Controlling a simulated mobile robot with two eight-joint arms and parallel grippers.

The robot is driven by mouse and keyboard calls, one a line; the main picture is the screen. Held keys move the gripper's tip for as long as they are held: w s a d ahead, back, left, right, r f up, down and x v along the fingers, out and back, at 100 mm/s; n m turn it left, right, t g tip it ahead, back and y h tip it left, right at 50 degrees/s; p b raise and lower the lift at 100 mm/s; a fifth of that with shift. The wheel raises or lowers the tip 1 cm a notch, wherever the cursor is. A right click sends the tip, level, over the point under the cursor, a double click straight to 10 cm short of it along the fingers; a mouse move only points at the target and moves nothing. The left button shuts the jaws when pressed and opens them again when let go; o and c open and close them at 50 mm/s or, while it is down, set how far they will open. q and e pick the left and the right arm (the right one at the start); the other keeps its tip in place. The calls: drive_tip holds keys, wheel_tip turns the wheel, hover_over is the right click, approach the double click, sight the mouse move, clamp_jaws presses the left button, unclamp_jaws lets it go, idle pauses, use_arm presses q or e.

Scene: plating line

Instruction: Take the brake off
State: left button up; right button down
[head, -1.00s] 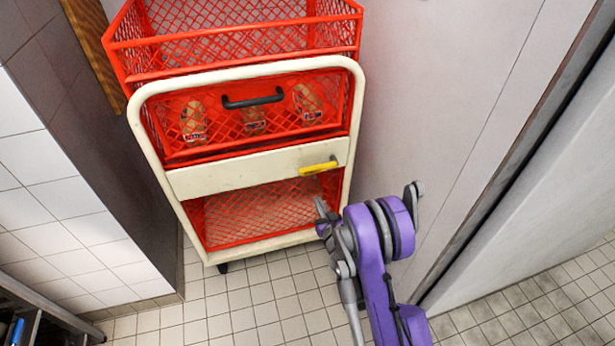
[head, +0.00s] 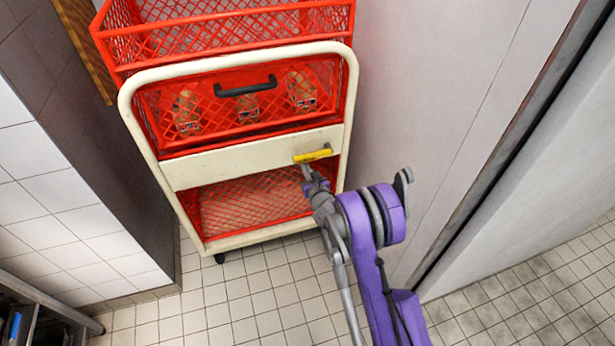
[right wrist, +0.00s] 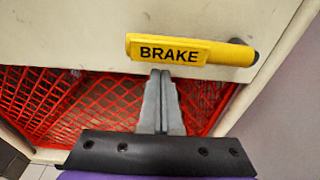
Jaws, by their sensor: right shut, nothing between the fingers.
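The yellow brake lever (head: 313,155) is on the cream crossbar of the cart (head: 215,173), toward its right end. In the right wrist view the lever (right wrist: 175,50) reads "BRAKE" and lies nearly level, with a dark pivot end at its right. My right gripper (head: 306,168) is shut and empty, with its tips just below the lever. In the right wrist view the closed fingers (right wrist: 160,75) point up at the lever's lower edge; I cannot tell whether they touch it. My left gripper is not in view.
The cart carries red mesh crates (head: 225,40), one holding several packed items behind a black handle (head: 247,88). A pale wall panel (head: 430,110) stands close on the right and a tiled wall (head: 60,215) on the left. Tiled floor (head: 240,300) in front is clear.

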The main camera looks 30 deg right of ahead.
drive_tip(key=shift+s+r, duration=0.15)
drive_tip(key=shift+r, duration=0.5)
